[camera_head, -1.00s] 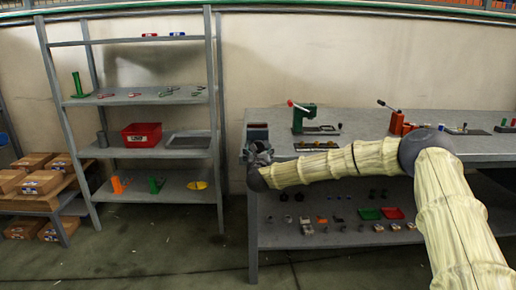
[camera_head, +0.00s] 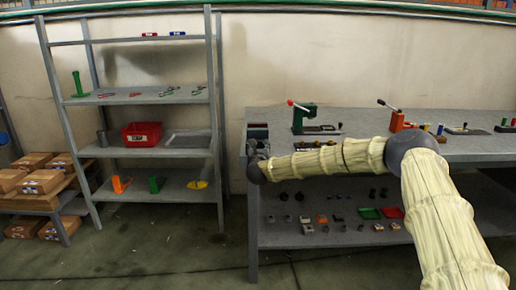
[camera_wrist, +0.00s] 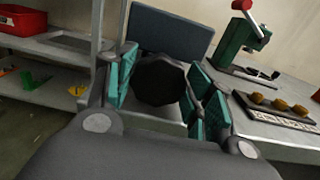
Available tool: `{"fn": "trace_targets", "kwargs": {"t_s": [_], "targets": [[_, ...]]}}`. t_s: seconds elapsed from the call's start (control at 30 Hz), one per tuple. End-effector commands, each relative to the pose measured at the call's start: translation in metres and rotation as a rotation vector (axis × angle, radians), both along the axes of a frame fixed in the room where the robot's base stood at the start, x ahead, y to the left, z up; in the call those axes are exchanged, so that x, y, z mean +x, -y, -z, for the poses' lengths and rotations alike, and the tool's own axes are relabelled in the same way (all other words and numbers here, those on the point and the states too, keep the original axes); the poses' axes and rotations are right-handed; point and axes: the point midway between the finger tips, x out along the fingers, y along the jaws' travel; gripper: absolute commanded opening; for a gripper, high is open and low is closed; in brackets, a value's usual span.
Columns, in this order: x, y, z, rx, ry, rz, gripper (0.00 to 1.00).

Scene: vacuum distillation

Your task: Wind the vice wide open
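The vice (camera_head: 258,131) sits at the left end of the workbench, a dark blue-grey block partly hidden by my gripper in the head view. In the wrist view its blue-grey body (camera_wrist: 170,32) fills the upper middle, with a dark round faceted knob (camera_wrist: 160,80) in front of it. My gripper (camera_wrist: 164,92) has its teal-padded fingers apart on either side of the knob. A gap shows at the left of the knob; I cannot tell whether the right pads touch it. My gripper also shows at the bench's left end in the head view (camera_head: 257,152).
A green press with a red-knobbed lever (camera_head: 304,118) stands right of the vice. A dark tray with several brown pieces (camera_wrist: 275,108) lies near the bench edge. A grey shelf rack (camera_head: 216,130) stands to the left, with open floor between it and the bench.

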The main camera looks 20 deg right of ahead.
Motion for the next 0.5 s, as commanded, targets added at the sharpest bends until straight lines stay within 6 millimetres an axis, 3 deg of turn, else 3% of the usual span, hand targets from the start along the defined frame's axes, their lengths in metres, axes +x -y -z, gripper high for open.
{"fn": "trace_targets", "kwargs": {"t_s": [0.2,0.5], "targets": [[0.0000,0.0002,0.0009,-0.022,-0.006,0.001,0.29],[0.0003,-0.0017,0.0012,-0.208,-0.059,-0.001,0.29]]}}
